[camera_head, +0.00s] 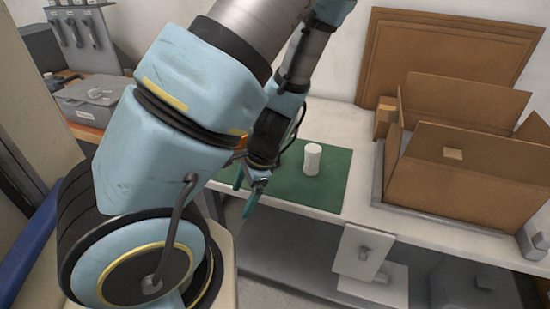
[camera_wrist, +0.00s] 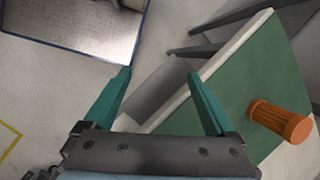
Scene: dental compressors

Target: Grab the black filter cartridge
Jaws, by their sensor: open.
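No black filter cartridge can be made out in either view. A white ribbed cylinder (camera_head: 312,158) stands upright on the green mat (camera_head: 325,190). An orange cylinder (camera_wrist: 282,122) with a wider end cap shows on the green mat at the right of the wrist view. In the head view only a sliver of orange (camera_head: 241,143) shows behind my arm. My gripper (camera_head: 247,191) is near the front left of the mat. Its teal fingers are spread and empty in the wrist view (camera_wrist: 160,74), over the mat's corner and table edge, left of the orange cylinder.
An open cardboard box (camera_head: 455,180) sits in a grey tray on the right of the white table (camera_head: 385,228). A brown panel (camera_head: 440,55) leans on the wall. A grey case (camera_head: 88,100) stands at left. Bare floor (camera_wrist: 40,100) shows before the table.

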